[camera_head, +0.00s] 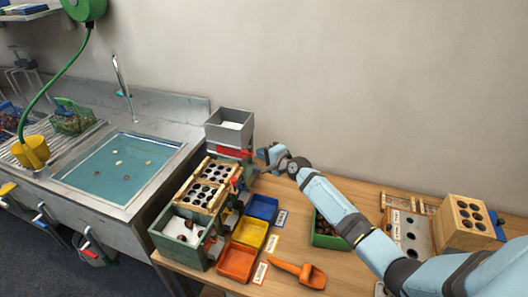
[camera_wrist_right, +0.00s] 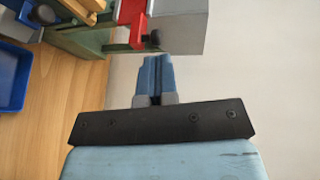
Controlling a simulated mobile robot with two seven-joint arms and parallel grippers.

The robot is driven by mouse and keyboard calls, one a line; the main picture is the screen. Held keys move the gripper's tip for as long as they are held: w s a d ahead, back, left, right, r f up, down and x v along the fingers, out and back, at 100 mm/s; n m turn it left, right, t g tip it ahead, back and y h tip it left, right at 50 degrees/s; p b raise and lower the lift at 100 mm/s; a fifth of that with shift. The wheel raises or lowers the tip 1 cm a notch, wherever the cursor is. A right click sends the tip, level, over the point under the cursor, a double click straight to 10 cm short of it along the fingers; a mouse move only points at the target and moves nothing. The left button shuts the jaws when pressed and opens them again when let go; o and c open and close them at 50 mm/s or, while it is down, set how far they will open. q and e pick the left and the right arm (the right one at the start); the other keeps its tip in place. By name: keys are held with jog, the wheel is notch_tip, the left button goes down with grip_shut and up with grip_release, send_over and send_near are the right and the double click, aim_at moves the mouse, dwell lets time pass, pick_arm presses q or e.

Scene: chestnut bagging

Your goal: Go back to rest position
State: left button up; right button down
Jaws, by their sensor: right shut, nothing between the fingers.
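My right arm reaches in from the lower right of the head view, with my right gripper (camera_head: 262,154) beside the grey hopper (camera_head: 229,127) of the sorting machine. In the right wrist view my right gripper (camera_wrist_right: 154,75) is shut, its blue fingers together with nothing between them. The fingertips are close to the red part (camera_wrist_right: 131,22) and the grey hopper wall (camera_wrist_right: 182,27); whether they touch I cannot tell. My left gripper is not in view.
Blue (camera_head: 262,208), yellow (camera_head: 249,232) and orange (camera_head: 237,262) trays stand in front of the machine. An orange scoop (camera_head: 301,273) lies nearby. A green crate of chestnuts (camera_head: 325,241) is under my arm. A wooden block with holes (camera_head: 466,221) stands right. A water-filled sink (camera_head: 122,167) is left.

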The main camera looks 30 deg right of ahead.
jog(key=v, duration=0.9)
jog(key=s+a+f+n+g+p, duration=0.1)
jog(key=s+a+f+n, duration=0.45)
jog(key=s, duration=0.25)
jog(key=s+a+f+n+g, duration=0.2)
jog(key=s+a+f+n, duration=0.2)
jog(key=s+a+f, duration=0.4)
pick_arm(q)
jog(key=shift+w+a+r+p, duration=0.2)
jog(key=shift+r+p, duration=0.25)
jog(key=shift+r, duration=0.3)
pick_arm(e)
jog(key=s+a+n, duration=0.3)
jog(key=s+n, duration=0.1)
jog(key=s, duration=0.4)
jog(key=s+a+f+n+g, duration=0.1)
jog(key=s+a+n, duration=0.3)
jog(key=s, duration=0.4)
jog(key=shift+s+n+h, duration=0.15)
jog(key=shift+n+h, duration=0.15)
jog(key=shift+n, duration=0.05)
